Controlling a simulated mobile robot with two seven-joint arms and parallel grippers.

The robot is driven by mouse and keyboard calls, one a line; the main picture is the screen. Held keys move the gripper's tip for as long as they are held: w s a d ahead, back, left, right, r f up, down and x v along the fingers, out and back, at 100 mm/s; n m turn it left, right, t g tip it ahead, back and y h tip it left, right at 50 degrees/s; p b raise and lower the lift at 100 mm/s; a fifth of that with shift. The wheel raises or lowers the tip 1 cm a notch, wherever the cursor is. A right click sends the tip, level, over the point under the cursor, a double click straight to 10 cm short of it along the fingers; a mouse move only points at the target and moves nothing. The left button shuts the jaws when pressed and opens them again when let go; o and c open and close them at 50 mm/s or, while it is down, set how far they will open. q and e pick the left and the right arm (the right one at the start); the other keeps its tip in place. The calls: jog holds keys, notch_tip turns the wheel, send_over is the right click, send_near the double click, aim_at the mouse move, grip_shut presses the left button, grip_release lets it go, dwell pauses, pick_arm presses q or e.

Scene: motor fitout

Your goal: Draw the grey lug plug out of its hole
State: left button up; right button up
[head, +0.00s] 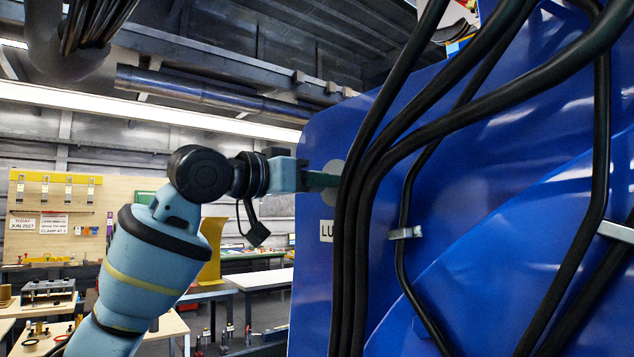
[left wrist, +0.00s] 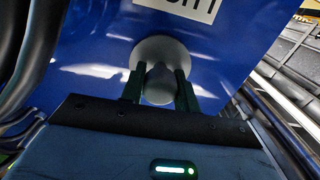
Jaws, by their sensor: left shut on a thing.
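The grey lug plug (left wrist: 159,84) shows in the left wrist view as a rounded knob in front of a round grey disc (left wrist: 160,50) on the blue panel. My left gripper (left wrist: 159,92) is shut on the plug, with one dark green finger on each side of it. In the head view my left gripper (head: 322,180) reaches right to the blue panel (head: 440,230), and the grey disc shows partly behind black cables. I cannot tell how deep the plug sits in its hole. My right gripper is not in view.
Several thick black cables (head: 375,190) hang down in front of the panel, close to my left fingertips. A metal clip (head: 405,232) holds a thinner cable. A partly hidden white label (head: 326,231) is below the gripper. Workbenches (head: 262,279) stand in the background.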

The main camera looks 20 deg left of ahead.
pick_arm(q)
jog(key=shift+s+a, duration=0.1)
jog(key=v, duration=1)
dwell(1.5)
dwell(0.3)
